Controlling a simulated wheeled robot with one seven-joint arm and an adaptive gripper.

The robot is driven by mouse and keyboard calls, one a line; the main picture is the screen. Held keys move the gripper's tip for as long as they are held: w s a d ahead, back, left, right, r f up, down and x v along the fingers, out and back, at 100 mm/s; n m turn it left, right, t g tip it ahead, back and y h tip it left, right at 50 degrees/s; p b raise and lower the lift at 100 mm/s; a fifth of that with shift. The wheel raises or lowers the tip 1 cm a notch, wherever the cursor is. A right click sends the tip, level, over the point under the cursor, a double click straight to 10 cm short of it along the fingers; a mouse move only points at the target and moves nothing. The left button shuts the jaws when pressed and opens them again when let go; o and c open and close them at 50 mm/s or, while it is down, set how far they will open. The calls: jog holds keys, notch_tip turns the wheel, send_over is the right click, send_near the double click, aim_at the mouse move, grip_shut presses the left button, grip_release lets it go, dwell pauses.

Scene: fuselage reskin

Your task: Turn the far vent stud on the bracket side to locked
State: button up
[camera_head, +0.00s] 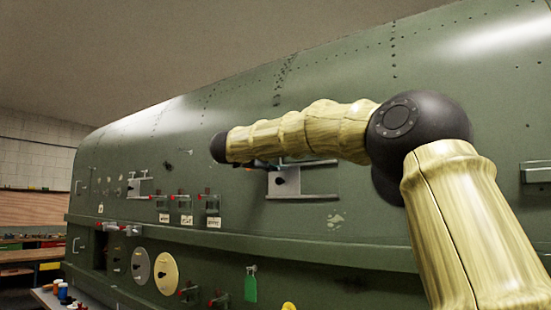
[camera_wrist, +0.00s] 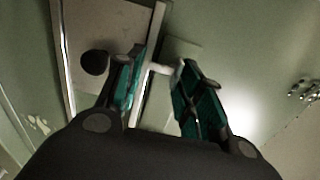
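My gripper (camera_wrist: 162,62) shows two teal-padded fingers, spread apart, in the wrist view. A pale metal bar of a bracket frame (camera_wrist: 158,30) runs beside the left finger, and a short arm of it reaches into the gap. I cannot tell if the fingers touch it. A dark round knob (camera_wrist: 95,62) sits left of the left finger, on the plate inside the frame. In the head view my gripper (camera_head: 270,163) is mostly hidden by my arm, just above the right-hand bracket (camera_head: 302,195) with its dark knob (camera_head: 280,181). I cannot single out the far vent stud.
The green fuselage side (camera_head: 370,215) fills the head view. A second bracket (camera_head: 134,187) is farther left. Several red-topped fittings with labels (camera_head: 186,220) lie between. Below the ledge (camera_head: 250,247) are two round discs and a green tag (camera_head: 251,287). A bench (camera_head: 45,297) stands lower left.

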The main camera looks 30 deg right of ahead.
jog(key=o, duration=0.3)
jog(key=shift+d+f, duration=0.15)
jog(key=shift+d, duration=0.05)
jog(key=shift+o, duration=0.4)
jog(key=shift+w+d, duration=0.1)
jog(key=shift+w, duration=0.05)
jog(key=v, duration=1.2)
